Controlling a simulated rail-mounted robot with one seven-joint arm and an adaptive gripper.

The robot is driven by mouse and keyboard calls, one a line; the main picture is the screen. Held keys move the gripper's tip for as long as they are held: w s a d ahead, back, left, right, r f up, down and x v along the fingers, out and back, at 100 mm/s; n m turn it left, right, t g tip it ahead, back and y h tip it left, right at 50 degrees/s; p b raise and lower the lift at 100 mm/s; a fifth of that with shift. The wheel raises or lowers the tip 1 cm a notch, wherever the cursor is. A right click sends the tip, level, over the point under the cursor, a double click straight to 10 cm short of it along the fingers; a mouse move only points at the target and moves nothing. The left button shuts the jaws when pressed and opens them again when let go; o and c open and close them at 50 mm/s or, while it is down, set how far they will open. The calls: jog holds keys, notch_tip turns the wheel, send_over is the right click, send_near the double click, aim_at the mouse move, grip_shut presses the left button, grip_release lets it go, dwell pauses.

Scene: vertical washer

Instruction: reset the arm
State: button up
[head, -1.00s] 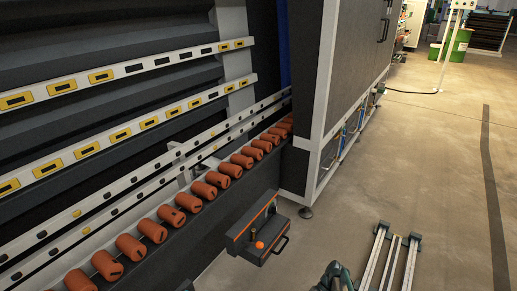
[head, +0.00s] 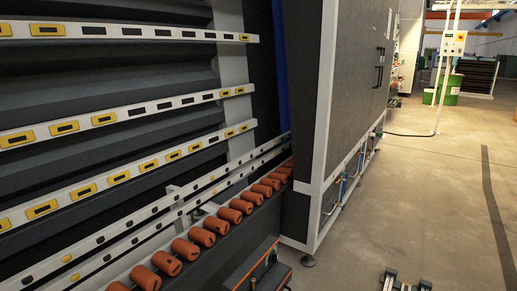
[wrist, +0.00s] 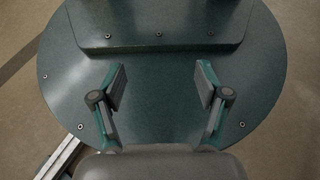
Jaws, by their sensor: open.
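My gripper (wrist: 160,88) shows in the wrist view with its two fingers apart and nothing between them. Behind the fingers is a round dark green plate with small bolts, which looks like part of my own base. In the head view neither my arm nor my gripper can be seen.
The vertical washer (head: 350,100) stands ahead, with a conveyor of orange rollers (head: 208,237) along its left. A small control box (head: 258,268) juts out at the bottom. Rails (head: 404,283) lie on the floor at the bottom right. The concrete floor (head: 430,200) at right is largely clear.

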jog(key=w+r+t+p, duration=0.6)
jog(key=r+p, duration=0.7)
jog(key=p, duration=0.8)
jog(key=shift+w+r, duration=0.35)
jog(key=shift+w, duration=0.45)
jog(key=shift+c, duration=0.2)
